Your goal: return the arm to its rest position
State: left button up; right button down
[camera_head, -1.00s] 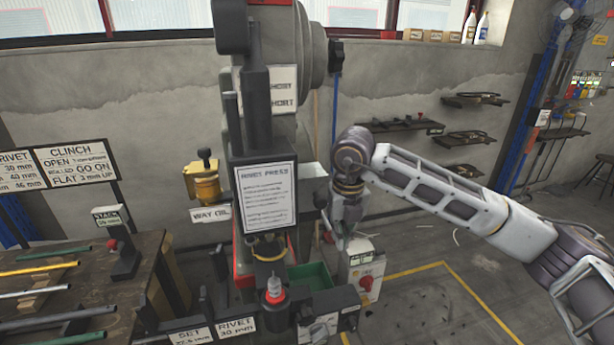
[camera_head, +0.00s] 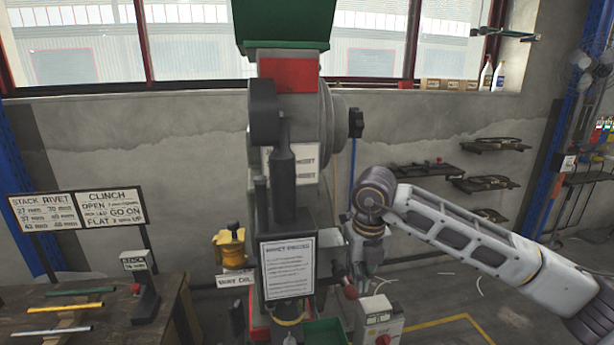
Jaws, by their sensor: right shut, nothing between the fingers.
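My right arm comes in from the right, bent at a joint in front of the wall. My right gripper (camera_head: 366,283) points down just right of the rivet press and above the grey control box with a red knob (camera_head: 379,328). It is shut and appears empty; its fingertips are small and partly hard to make out. The rivet press (camera_head: 288,205) stands upright in the middle, with a printed sheet (camera_head: 287,267) on its front. A red-ended lever (camera_head: 349,290) shows beside the gripper. My left gripper is not in view.
A wooden bench (camera_head: 100,318) with several coloured rods and a small stack gauge (camera_head: 143,290) is at the left. Two signs stand behind it. A yellow oil pot (camera_head: 231,245) is left of the press. Wall shelves (camera_head: 415,170) are at the right. Floor at the lower right is clear.

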jog(key=shift+r+p, duration=1)
jog(key=shift+r, duration=0.25)
jog(key=shift+r+p, duration=0.55)
